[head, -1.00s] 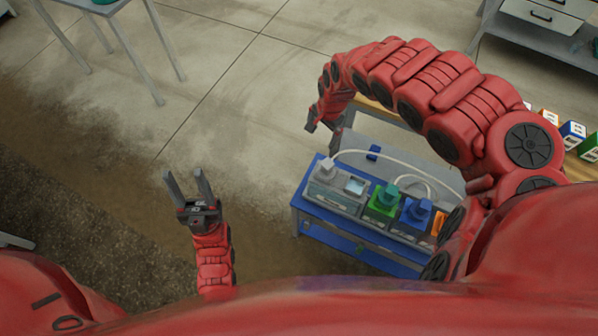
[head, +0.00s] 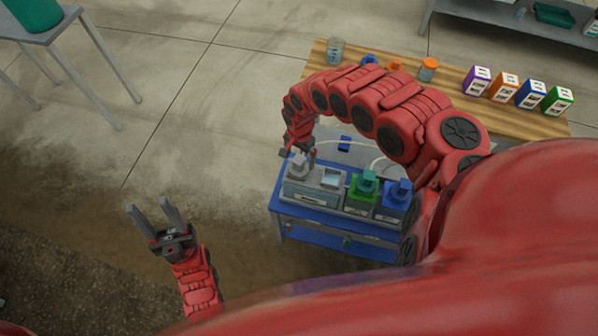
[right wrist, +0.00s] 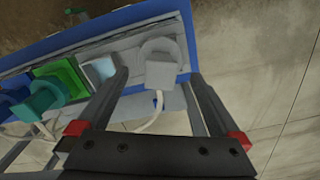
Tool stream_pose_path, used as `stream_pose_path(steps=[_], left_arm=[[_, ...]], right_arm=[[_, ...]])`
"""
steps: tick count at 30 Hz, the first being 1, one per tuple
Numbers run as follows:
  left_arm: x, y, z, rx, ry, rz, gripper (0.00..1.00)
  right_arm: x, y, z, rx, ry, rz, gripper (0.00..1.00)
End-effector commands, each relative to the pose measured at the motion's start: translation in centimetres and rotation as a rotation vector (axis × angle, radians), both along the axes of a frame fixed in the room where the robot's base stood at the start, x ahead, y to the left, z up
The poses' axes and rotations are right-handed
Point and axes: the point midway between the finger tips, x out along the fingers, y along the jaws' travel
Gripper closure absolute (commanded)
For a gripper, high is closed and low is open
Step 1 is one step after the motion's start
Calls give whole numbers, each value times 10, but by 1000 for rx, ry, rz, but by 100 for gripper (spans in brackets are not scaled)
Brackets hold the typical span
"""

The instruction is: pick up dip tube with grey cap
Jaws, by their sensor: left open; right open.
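The dip tube's grey cap (head: 298,166) sits on the grey unit at the left end of the blue cart top (head: 284,207). It also shows in the right wrist view (right wrist: 160,68), with a pale hose near it. The tube below the cap is hidden. My right gripper (head: 298,150) is open, just above or behind the cap. In the right wrist view, the open fingers (right wrist: 158,80) point toward the cap, which shows between their tips; contact cannot be told. My left gripper (head: 147,205) is open and empty over the floor at left.
Green (head: 364,183) and blue (head: 397,193) capped units stand right of the grey one. A small blue piece (head: 344,144) lies behind. A wooden bench (head: 455,112) holds jars and several coloured boxes. A grey table (head: 62,28) stands at upper left. Floor between is clear.

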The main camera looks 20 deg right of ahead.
Motion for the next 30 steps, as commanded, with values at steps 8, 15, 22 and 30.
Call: stream_pose_path(steps=[8,15,22,30], left_arm=[[0,0,5,0,0,0,50],[0,0,5,0,0,0,50],[0,0,5,0,0,0,50],[0,0,5,0,0,0,50]], right_arm=[[-3,5,-33,5,3,0,0],[-3,4,-48,2,1,0,0],[-2,3,-49,0,0,1,0],[-2,3,-48,1,1,0,49]])
